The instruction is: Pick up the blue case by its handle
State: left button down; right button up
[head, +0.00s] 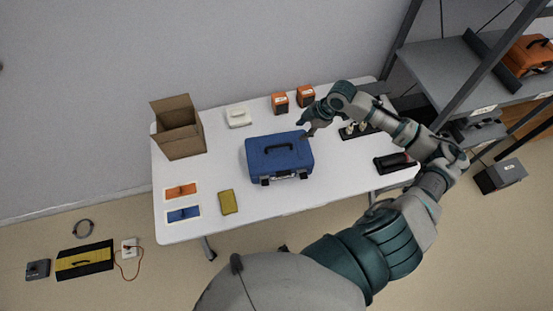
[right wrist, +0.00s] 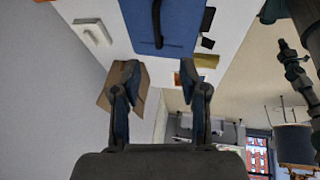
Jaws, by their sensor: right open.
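The blue case (head: 290,163) lies on the white table, with its dark handle (head: 279,147) on top and its latches toward me. My right gripper (head: 304,128) is at the case's back right corner, to the right of the handle and apart from it. In the right wrist view the blue case (right wrist: 178,38) and its dark handle (right wrist: 157,22) are at the top, beyond the fingertips. My right gripper (right wrist: 160,78) is open there, with nothing between its fingers. My left gripper is not in view.
On the table (head: 235,168) stand an open cardboard box (head: 180,140), a white item (head: 238,116), two orange boxes (head: 280,102), and a yellow item (head: 228,202). Orange and blue panels lie at left. Shelving (head: 450,70) stands at right. Front centre table is clear.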

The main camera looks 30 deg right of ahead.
send_near(281, 145)
jog(key=a, duration=0.2)
jog(key=f, duration=0.2)
jog(key=w+f, duration=0.1)
jog(key=f, duration=0.2)
jog(key=shift+a, duration=0.15)
jog(key=shift+w+f, duration=0.1)
jog(key=shift+f, duration=0.15)
jog(key=x, duration=0.4)
jog(key=shift+w+f+p, duration=0.15)
jog(key=shift+w+p, duration=0.25)
jog(key=shift+a+f, duration=0.15)
jog(key=shift+a, duration=0.25)
jog(key=shift+c, duration=0.9)
jog(key=shift+d, duration=0.15)
jog(key=c, duration=0.4)
jog(key=shift+d, duration=0.2)
grip_shut()
jog(key=shift+d+f, duration=0.1)
jog(key=shift+d, duration=0.1)
jog(key=shift+w, duration=0.1)
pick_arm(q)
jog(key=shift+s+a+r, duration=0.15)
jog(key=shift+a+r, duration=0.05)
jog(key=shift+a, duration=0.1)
pick_arm(e)
jog(key=shift+a, duration=0.1)
